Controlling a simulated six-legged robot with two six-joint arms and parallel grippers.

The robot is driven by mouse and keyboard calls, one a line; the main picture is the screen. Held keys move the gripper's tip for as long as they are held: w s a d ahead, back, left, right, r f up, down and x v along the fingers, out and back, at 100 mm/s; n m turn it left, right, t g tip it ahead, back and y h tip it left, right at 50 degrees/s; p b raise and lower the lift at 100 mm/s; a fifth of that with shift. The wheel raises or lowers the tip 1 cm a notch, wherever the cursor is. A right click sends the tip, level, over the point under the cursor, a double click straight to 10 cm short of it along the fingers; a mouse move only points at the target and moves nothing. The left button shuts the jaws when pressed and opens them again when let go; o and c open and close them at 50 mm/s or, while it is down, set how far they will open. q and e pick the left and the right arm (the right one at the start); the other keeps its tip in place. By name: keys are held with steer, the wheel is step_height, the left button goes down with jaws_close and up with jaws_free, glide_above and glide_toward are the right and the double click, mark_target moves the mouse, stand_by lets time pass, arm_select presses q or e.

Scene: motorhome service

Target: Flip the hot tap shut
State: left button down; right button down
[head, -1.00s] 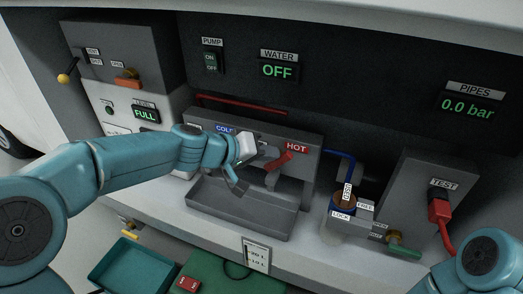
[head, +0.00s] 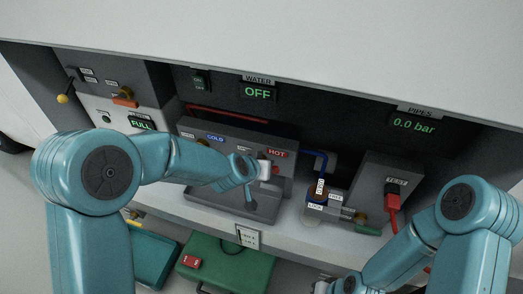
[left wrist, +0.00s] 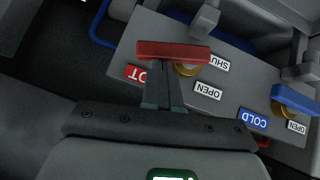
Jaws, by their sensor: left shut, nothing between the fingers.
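The hot tap's red lever (left wrist: 172,52) lies across the left wrist view, by its brass pivot (left wrist: 187,69). SHUT (left wrist: 218,62) and OPEN (left wrist: 208,90) labels sit beside it. My left gripper (left wrist: 165,78) is shut and empty, its fingertips right at the lever's edge; I cannot tell if they touch. In the head view my left gripper (head: 262,172) is in front of the tap panel below the HOT label (head: 277,154) and hides most of the lever. My right arm is at lower right; its gripper, at the bottom edge, is too little seen to judge.
The cold tap's blue lever (left wrist: 293,97) is beside the hot one in the left wrist view. A grey sink tray (head: 215,207) lies below the taps. A blue hose and filler fitting (head: 318,190) stand to the right. The water display (head: 257,93) reads OFF; pipes (head: 414,125) read 0.0 bar.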

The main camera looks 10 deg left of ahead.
arm_select(q)
steer(key=shift+s+d+f, duration=0.15)
steer(key=shift+d+f, duration=0.6)
steer(key=shift+d, duration=0.05)
steer(key=shift+s+f, duration=0.1)
steer(key=shift+f, duration=0.05)
stand_by(0.4)
